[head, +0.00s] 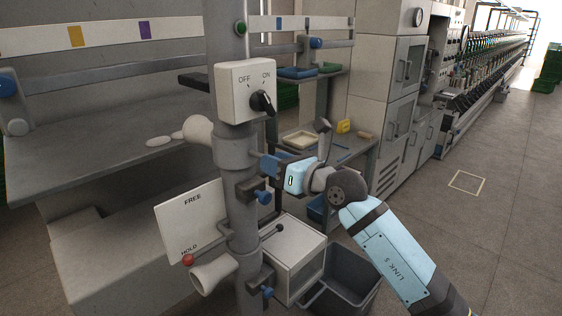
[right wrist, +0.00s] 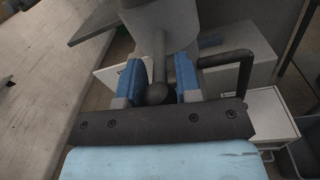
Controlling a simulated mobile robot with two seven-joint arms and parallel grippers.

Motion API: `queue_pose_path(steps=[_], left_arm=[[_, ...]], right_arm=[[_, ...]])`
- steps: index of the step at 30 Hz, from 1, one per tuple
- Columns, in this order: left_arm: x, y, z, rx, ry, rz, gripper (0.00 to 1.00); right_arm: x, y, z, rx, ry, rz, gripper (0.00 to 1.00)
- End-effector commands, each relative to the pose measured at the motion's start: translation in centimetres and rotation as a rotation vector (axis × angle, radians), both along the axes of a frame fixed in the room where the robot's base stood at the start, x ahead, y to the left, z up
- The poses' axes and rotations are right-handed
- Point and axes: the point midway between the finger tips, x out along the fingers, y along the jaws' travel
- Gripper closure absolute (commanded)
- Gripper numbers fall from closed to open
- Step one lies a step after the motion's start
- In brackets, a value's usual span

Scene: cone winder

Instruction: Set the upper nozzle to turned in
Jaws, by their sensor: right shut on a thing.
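The upper nozzle (head: 198,130) is a pale flared cone on the left side of the grey post (head: 240,205), its wide mouth facing left. A collar (head: 236,152) rings the post beside it. My right gripper (head: 270,167) is at the right side of this collar. In the right wrist view its blue fingers (right wrist: 157,85) are shut on a dark ball knob (right wrist: 157,94) at the end of a grey lever (right wrist: 159,58). The fingers hide the lever in the head view. My left gripper is in neither view.
An OFF/ON switch box (head: 245,92) sits above the collar. A lower nozzle (head: 213,272), a FREE/HOLD plate (head: 193,215) and a red knob (head: 188,260) are below. A grey bin (head: 345,278) stands at lower right. The right floor is open.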

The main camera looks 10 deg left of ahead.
Motion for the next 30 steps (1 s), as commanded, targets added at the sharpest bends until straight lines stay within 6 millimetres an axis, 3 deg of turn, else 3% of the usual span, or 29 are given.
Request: queue_pose_path(steps=[8, 9, 10, 22, 30], left_arm=[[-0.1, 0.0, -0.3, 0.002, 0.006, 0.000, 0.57], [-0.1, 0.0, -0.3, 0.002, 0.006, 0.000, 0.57], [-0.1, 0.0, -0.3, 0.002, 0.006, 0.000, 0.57], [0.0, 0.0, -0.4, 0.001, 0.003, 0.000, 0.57], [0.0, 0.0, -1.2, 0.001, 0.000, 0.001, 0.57]], right_arm=[[0.0, 0.0, 0.0, 0.000, 0.000, 0.001, 1.00], [0.0, 0.0, 0.0, 0.000, 0.000, 0.001, 0.64], [0.0, 0.0, 0.0, 0.000, 0.000, 0.001, 0.60], [-0.4, -0.8, -0.1, 0.001, 0.000, -0.001, 0.60], [-3.0, -5.7, -0.3, 0.000, -0.001, -0.001, 0.60]])
